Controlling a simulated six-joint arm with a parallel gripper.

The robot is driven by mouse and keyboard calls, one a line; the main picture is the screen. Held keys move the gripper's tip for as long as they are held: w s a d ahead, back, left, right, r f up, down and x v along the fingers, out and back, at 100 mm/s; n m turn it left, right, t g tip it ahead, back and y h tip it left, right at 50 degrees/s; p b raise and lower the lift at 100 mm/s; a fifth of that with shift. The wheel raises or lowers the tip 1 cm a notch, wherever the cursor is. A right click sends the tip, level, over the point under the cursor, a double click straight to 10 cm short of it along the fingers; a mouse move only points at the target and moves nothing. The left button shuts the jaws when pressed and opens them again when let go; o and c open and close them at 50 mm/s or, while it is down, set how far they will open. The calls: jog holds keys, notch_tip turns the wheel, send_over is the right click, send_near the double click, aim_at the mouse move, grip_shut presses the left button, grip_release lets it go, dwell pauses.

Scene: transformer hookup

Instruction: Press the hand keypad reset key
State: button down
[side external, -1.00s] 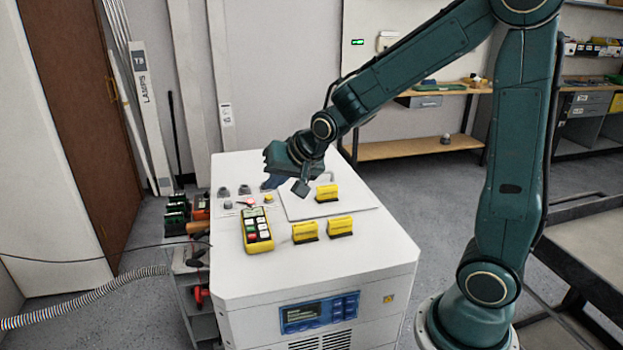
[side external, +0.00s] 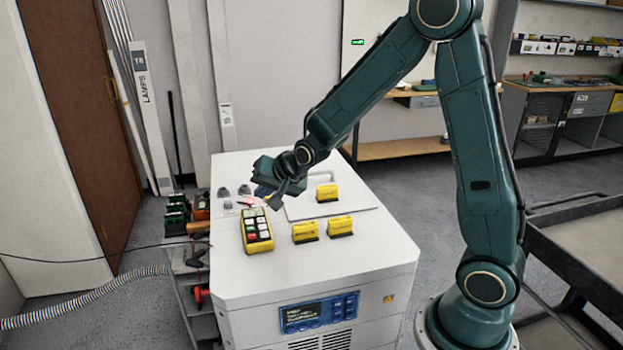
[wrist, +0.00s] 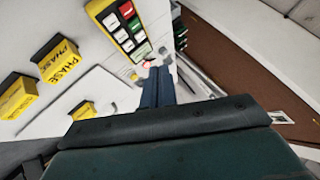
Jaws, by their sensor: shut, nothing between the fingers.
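The yellow hand keypad (side external: 248,246) lies on the white cabinet top in the side view, with white, green and red keys on its face. It also shows at the top of the wrist view (wrist: 146,51). Which key is the reset key I cannot read. My gripper (side external: 268,204) is shut and empty, tilted down by the keypad's far end. In the wrist view its closed blue fingers (wrist: 156,74) point toward that end of the keypad. Whether the tips touch anything I cannot tell.
Three yellow blocks stand right of the keypad; one (side external: 327,193) is on a raised white panel (side external: 352,204). Small grey knobs (side external: 224,192) sit at the far left. A display (side external: 303,313) is on the cabinet front.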

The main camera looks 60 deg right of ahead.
aim_at(268, 236)
jog(key=shift+f, duration=0.2)
jog(key=shift+f, duration=4.2)
jog(key=shift+f, duration=0.8)
jog(key=shift+r, duration=0.8)
jog(key=shift+r, duration=0.15)
jog(key=shift+r, duration=2.35)
